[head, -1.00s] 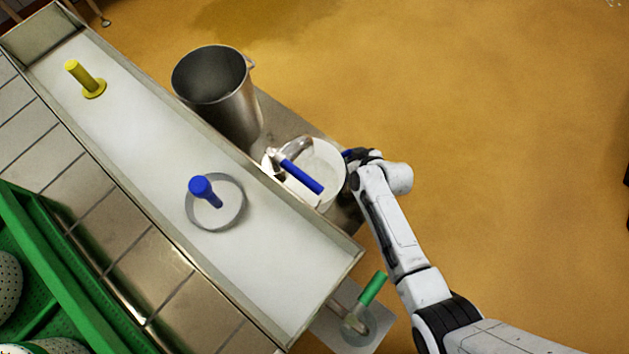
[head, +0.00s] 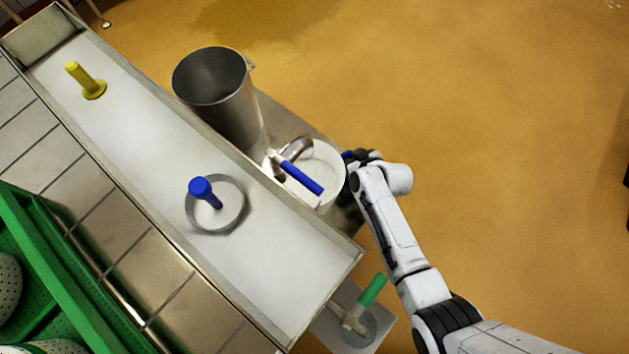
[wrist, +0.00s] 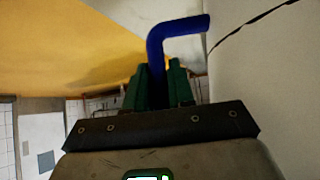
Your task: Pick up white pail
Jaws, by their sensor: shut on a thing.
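The white pail (head: 331,162) stands in the head view on a grey surface beside the long trough, with its open top facing up. My gripper (head: 352,156) is at the pail's right side, partly hidden by my own wrist. In the wrist view the pail's pale wall (wrist: 275,75) fills the right. A bent blue handle (wrist: 160,45) reaches the wall, and the green fingers of my gripper (wrist: 158,88) are shut on its lower part. A tool with a blue grip (head: 303,178) lies across the pail's mouth. I cannot tell whether the pail's base is lifted.
A tall metal bucket (head: 222,105) stands behind the pail, up and left. The trough (head: 130,130) holds a yellow-handled piece (head: 88,82) and a blue-handled ring (head: 213,205). A green-handled tool (head: 367,303) is near the trough's end. Open floor (head: 480,130) lies to the right.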

